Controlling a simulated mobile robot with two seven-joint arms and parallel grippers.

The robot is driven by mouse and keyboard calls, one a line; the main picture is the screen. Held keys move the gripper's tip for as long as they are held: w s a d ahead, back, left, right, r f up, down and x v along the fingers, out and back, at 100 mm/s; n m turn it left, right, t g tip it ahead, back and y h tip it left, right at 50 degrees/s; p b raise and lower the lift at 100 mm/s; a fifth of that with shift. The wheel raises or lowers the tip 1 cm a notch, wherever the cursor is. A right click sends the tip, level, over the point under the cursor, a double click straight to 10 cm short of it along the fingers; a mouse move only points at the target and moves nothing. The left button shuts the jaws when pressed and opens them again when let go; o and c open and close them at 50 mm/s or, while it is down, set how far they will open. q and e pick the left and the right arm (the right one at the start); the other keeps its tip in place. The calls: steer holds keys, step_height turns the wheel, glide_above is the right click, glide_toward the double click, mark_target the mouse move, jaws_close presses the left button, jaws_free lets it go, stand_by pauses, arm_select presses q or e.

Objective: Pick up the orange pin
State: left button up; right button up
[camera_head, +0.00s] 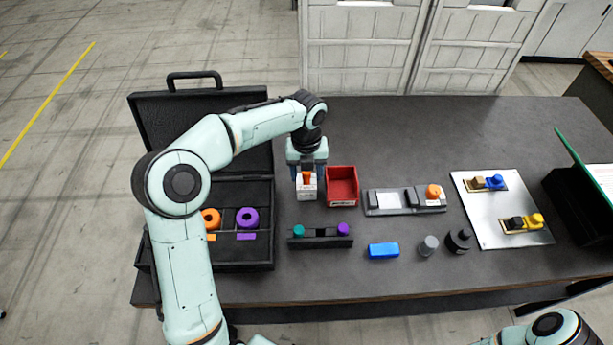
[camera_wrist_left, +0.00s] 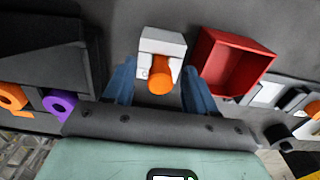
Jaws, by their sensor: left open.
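The orange pin (camera_head: 307,177) stands in a small white block (camera_head: 306,192) on the dark table. In the left wrist view the orange pin (camera_wrist_left: 160,78) shows its round end at the front of the white block (camera_wrist_left: 162,45). My left gripper (camera_head: 307,172) is just above the block, its blue fingers on either side. In the left wrist view my left gripper (camera_wrist_left: 159,85) is open, with gaps between both fingers and the pin. Part of the pin is hidden in the block. My right gripper is not in view.
A red bin (camera_head: 342,186) stands close to the right of the block. A black case (camera_head: 262,255) with orange and purple rings is on the left. A black rack (camera_head: 320,243) with teal and purple pins is in front. A grey fixture (camera_head: 390,210) lies farther right.

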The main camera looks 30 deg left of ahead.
arm_select(q)
jaws_close()
steer(key=shift+r, duration=0.1)
